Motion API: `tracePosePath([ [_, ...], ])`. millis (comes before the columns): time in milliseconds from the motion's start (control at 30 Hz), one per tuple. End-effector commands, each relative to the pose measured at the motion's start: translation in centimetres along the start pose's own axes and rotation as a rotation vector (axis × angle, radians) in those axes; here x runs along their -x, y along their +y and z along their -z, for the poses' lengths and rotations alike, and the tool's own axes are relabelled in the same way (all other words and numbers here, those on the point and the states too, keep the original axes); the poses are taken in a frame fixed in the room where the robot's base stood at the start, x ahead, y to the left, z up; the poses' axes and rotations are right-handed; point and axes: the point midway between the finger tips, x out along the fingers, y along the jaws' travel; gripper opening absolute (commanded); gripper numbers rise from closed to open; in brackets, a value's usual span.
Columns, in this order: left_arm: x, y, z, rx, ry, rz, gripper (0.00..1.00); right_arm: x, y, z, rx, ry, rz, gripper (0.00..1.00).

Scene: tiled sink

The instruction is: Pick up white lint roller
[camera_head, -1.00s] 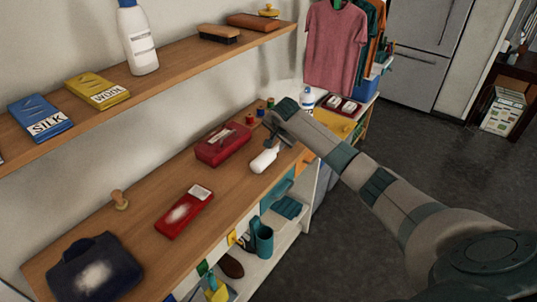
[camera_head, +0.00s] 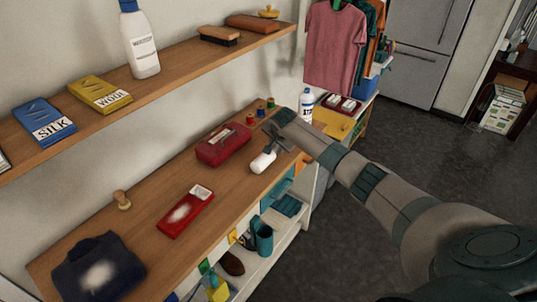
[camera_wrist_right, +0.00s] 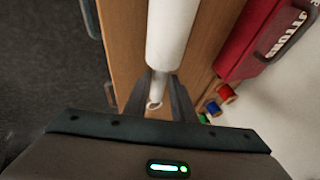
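The white lint roller (camera_head: 263,162) lies on the wooden tabletop near its front edge. In the right wrist view its white roll (camera_wrist_right: 172,35) points away from me, and its thin handle (camera_wrist_right: 158,88) ends in a loop. My right gripper (camera_head: 275,147) is at the handle end, reaching in from the right. In the wrist view the right gripper's fingers (camera_wrist_right: 160,76) are on either side of the handle, with a narrow gap showing; they look open. Contact cannot be made out. My left gripper is not in view.
A red case (camera_head: 223,146) lies just behind the roller, with thread spools (camera_head: 261,111) nearby. A shelf (camera_head: 180,80) hangs above.

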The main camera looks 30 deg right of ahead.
Motion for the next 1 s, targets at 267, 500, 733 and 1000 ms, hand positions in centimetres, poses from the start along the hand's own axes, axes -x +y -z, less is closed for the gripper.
tracePosePath([
  [267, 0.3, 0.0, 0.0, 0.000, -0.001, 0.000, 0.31, -1.4, 0.1, -0.1, 0.001, 0.000, 0.000, 0.23],
  [500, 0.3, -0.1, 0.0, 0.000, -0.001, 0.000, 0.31, -1.4, 0.1, -0.1, 0.001, 0.000, 0.000, 0.23],
  [733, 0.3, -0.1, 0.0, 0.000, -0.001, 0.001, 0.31, -1.4, 0.1, -0.1, 0.001, 0.000, 0.000, 0.21],
  [1000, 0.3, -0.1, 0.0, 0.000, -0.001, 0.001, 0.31, -1.4, 0.0, -0.1, 0.000, 0.000, 0.001, 0.00],
])
